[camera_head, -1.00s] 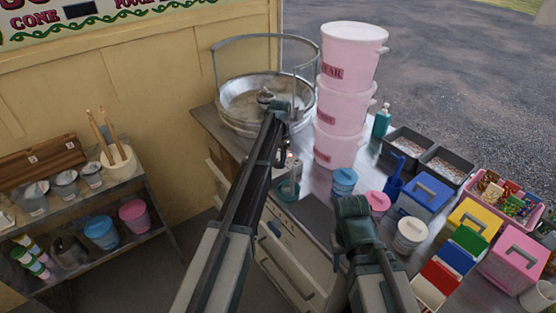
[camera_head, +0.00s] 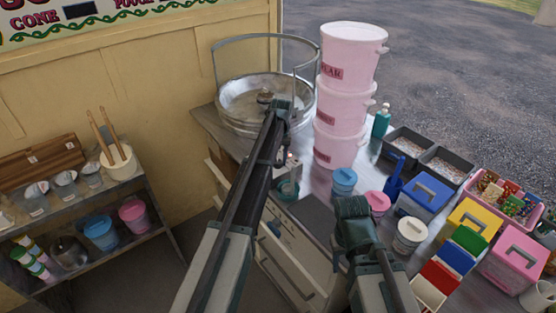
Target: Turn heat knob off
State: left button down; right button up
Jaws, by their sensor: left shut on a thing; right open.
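The metal floss machine bowl (camera_head: 238,120) with its wire guard stands at the back of the counter. My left arm reaches up across the picture, and my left gripper (camera_head: 283,108) is at the bowl's front right side, by the panel. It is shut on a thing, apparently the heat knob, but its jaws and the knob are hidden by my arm. My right gripper (camera_head: 352,210) is open and appears empty above the counter's front edge; its fingertips are hard to see.
Stacked pink tubs (camera_head: 340,145) stand close right of the bowl. A blue jar (camera_head: 343,181), a pink-lidded jar (camera_head: 377,202), a white tub (camera_head: 410,234) and coloured boxes (camera_head: 425,193) crowd the counter's right side. A shelf (camera_head: 130,185) with tubs stands at the left.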

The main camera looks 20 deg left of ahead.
aim_at(280, 161)
pick_arm(q)
jog(key=shift+n, duration=0.4)
jog(key=shift+c, duration=1.9)
grip_release()
notch_tip(280, 161, up, 14)
jog(key=p, duration=1.3)
jog(key=shift+w+d+p, duration=0.15)
jog(key=shift+d+p, duration=0.15)
jog(key=shift+p, duration=0.1)
jog(key=shift+f, duration=0.15)
